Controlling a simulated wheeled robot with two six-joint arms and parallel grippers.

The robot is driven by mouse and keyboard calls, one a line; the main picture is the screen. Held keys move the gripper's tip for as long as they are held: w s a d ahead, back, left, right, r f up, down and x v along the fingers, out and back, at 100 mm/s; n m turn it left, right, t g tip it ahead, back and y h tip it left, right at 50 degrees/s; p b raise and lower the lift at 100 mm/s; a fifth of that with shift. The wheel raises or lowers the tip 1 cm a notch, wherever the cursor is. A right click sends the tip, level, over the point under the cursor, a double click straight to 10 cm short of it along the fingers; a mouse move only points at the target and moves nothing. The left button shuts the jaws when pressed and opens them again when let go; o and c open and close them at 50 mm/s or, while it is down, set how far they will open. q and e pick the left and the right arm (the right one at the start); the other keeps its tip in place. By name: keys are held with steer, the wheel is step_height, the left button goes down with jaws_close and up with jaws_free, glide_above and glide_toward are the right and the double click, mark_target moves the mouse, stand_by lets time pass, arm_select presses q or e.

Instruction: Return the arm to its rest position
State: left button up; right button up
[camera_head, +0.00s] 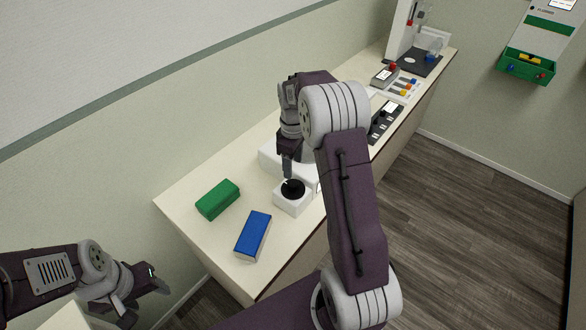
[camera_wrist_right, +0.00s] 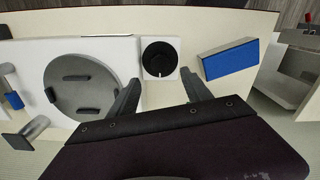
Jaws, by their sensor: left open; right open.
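My right arm reaches over the counter, and its gripper (camera_head: 287,172) points down just above a white block with a round black top (camera_head: 291,204). In the right wrist view the gripper's two fingers (camera_wrist_right: 160,80) are apart, with nothing between them. The white block (camera_wrist_right: 148,70) with its dark round top (camera_wrist_right: 160,58) lies just beyond the fingertips there. I cannot tell the exact height gap. My left gripper (camera_head: 143,291) is open and empty, low at the left, off the counter's front end.
A green block (camera_head: 217,199) and a blue block (camera_head: 253,236) lie on the counter's near end. A white device with a grey disc (camera_wrist_right: 85,83) stands beside the black-topped block. Panels and a stand (camera_head: 402,35) are farther back. Open floor lies right.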

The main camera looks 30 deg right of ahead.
stand_by(0.3)
steer(key=s+a+r+n+b, duration=0.1)
steer(key=s+a+r+b, duration=0.1)
steer(key=s+a+b, duration=0.45)
steer(key=s+a+f+m+p, duration=0.1)
steer(key=s+a+f+m, duration=0.1)
steer(key=s, duration=0.4)
steer(key=s+a+f+m+t+p, duration=0.1)
steer(key=s+a+f+m, duration=0.1)
steer(key=s+f+m, duration=0.3)
steer(key=shift+s+a+f+m, duration=0.15)
steer(key=shift+s+a+m, duration=0.3)
steer(key=shift+m, duration=0.35)
steer(key=shift+s+d, duration=0.15)
